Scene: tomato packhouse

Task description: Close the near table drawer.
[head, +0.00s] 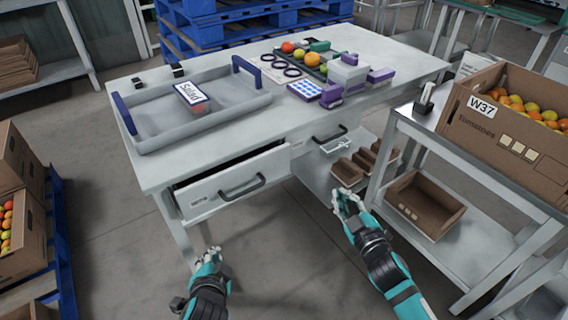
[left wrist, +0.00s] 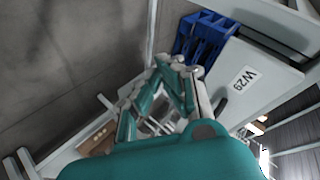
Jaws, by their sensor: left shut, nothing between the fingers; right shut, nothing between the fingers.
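The grey work table (head: 400,62) has two drawers on its near side. The left one, the near drawer (head: 222,190), stands partly pulled out, with a dark gap behind its front and a black bar handle (head: 242,188). The other drawer (head: 318,137), further right, looks closed. My left gripper (head: 208,256) is shut and empty, low in front of the open drawer and apart from it. Its fingers also show in the left wrist view (left wrist: 165,90), near a pale panel labelled W29 (left wrist: 262,90). My right gripper (head: 346,201) is shut and empty, right of the open drawer.
A grey tray (head: 150,143) with blue handles lies on the table. Tomatoes and small purple-white boxes (head: 348,74) stand further back. A side bench (head: 470,152) with a tomato carton (head: 475,122) is at the right. A cardboard carton (head: 30,225) stands at the left. The floor before the drawer is clear.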

